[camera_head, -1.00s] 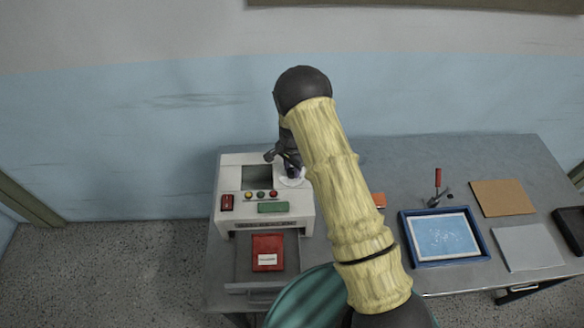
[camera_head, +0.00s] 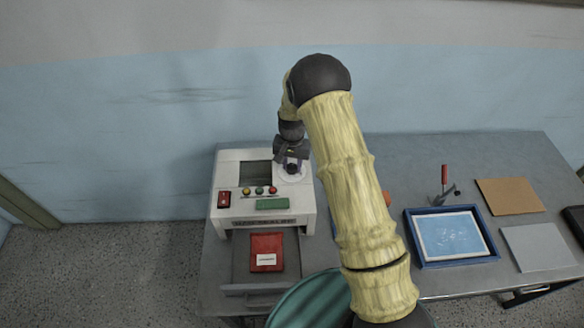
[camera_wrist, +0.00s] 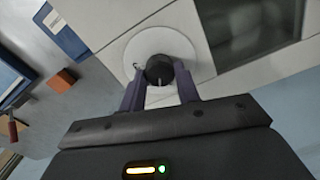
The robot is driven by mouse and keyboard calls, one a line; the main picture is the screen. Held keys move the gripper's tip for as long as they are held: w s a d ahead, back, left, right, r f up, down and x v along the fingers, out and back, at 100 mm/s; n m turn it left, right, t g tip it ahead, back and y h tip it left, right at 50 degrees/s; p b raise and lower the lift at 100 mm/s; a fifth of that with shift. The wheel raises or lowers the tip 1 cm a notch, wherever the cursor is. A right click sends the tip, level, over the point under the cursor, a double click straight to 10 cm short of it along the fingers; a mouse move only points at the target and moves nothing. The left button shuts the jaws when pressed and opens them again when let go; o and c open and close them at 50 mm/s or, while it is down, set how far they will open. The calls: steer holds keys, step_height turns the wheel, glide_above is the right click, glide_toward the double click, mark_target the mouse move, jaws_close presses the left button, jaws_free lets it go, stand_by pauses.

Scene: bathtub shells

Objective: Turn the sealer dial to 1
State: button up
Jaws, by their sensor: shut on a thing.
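The sealer (camera_head: 228,222) is a white box machine on the left of the grey table. Its dial is a black knob (camera_wrist: 159,70) on a round white plate (camera_wrist: 150,45), seen in the wrist view. My gripper (camera_wrist: 160,82) has its two fingers on either side of the knob, shut on it. In the head view my gripper (camera_head: 291,166) points down over the right part of the sealer's top and mostly hides the dial. No numbers on the plate are readable, and the dial's setting cannot be told.
The sealer's top has a dark window (camera_head: 256,172), a red switch (camera_head: 224,198), small coloured buttons (camera_head: 247,191) and a green block (camera_head: 272,204). A red packet (camera_head: 266,252) lies on the tray in front. A blue-framed tray (camera_head: 412,238) and flat boards stand to the right.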

mark_target(292, 166)
steer(key=n+b, duration=0.3)
steer(key=n, duration=0.2)
steer(key=shift+r+n, duration=0.1)
steer(key=shift+n, duration=0.3)
steer(key=o, duration=1)
step_height(292, 166, up, 17)
steer(key=b, duration=0.3)
steer(key=shift+r+b, duration=0.2)
steer(key=shift+b, duration=0.2)
